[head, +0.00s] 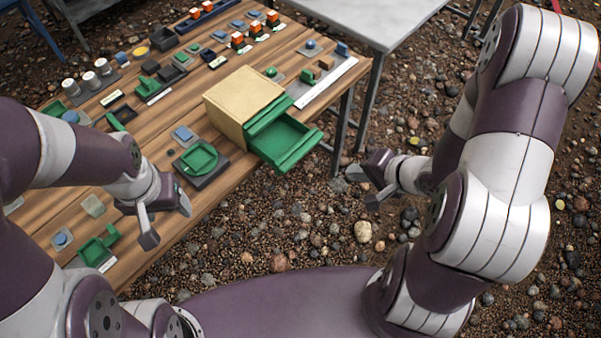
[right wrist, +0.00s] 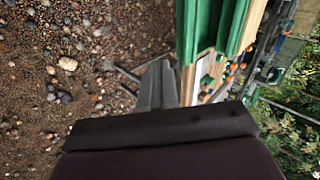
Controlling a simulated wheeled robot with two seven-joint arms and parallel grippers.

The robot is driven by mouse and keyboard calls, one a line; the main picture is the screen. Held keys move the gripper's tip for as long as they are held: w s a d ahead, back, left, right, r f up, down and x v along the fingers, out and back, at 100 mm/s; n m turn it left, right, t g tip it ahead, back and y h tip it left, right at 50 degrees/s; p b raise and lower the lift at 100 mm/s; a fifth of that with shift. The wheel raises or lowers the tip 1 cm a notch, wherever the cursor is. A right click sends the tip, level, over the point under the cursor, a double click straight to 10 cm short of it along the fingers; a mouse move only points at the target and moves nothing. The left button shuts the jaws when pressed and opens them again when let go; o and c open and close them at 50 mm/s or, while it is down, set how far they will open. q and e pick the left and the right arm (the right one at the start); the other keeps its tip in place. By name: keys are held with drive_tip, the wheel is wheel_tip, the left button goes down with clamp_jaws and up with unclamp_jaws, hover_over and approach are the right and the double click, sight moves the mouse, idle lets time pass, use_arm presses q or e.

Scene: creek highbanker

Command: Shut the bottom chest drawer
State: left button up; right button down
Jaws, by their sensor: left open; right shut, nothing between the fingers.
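The tan chest (head: 232,98) stands on the wooden table near its right edge. Its green bottom drawer (head: 284,143) is pulled well out and hangs past the table edge. A green upper drawer (head: 266,116) sticks out a little above it. Green drawer parts (right wrist: 205,30) also show at the top of the right wrist view. My right gripper (head: 366,186) is shut and empty, off the table, right of and apart from the bottom drawer; its fingers (right wrist: 155,85) show together in the right wrist view. My left gripper (head: 167,221) is open and empty by the table's front edge.
The wooden table (head: 222,181) holds a green round dish on a dark base (head: 198,158), several small blocks, white cups and a white strip (head: 325,83). A grey table (head: 365,18) stands behind.

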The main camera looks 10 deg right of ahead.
use_arm(q)
drive_tip(key=f+b, duration=0.4)
drive_tip(key=shift+w+d+f, duration=0.3)
use_arm(e)
drive_tip(key=w+a+f+m, duration=0.1)
drive_tip(key=w+a+f, duration=0.5)
drive_tip(key=w, duration=0.4)
drive_tip(key=shift+a+f, duration=0.2)
drive_tip(key=shift+a, duration=0.25)
drive_tip(key=p, duration=0.5)
hover_over(285, 144)
drive_tip(key=shift+s+d+r, duration=0.1)
drive_tip(key=shift+s+r, duration=0.05)
drive_tip(key=shift+s, duration=0.05)
drive_tip(key=shift+w, duration=0.2)
use_arm(q)
wheel_tip(285, 144, up, 6)
drive_tip(key=shift+s+d+f, duration=0.1)
drive_tip(key=shift+s+d, duration=0.05)
